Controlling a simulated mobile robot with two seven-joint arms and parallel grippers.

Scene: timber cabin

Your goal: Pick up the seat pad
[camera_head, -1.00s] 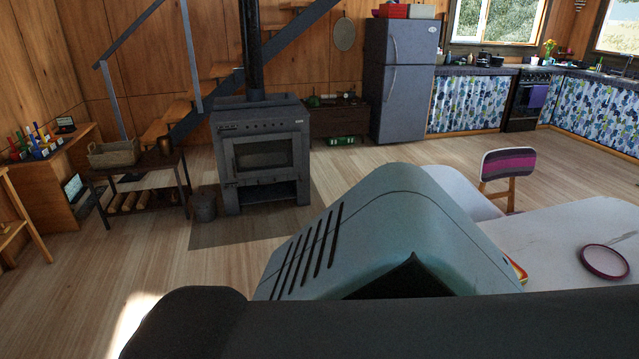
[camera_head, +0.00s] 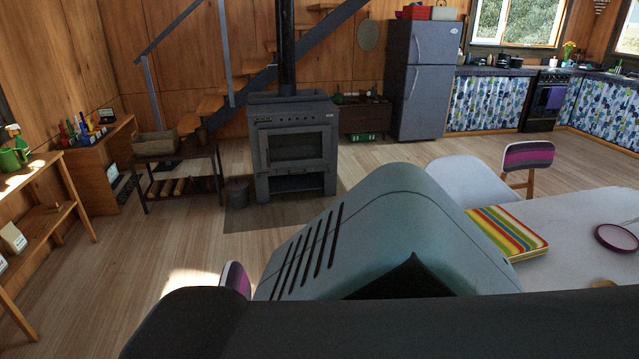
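A flat square pad with rainbow stripes (camera_head: 503,232), which looks like the seat pad, lies on the white table (camera_head: 585,215) at the right. My own body hides part of its left side. Neither of my grippers shows in the head view, and nothing is seen touching the pad.
A round purple-rimmed dish (camera_head: 617,238) lies on the table right of the pad. A chair with a striped back (camera_head: 528,156) stands behind the table; another chair back (camera_head: 236,278) shows at lower left. A stove (camera_head: 293,148) stands ahead. Wood floor (camera_head: 150,245) is open at left.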

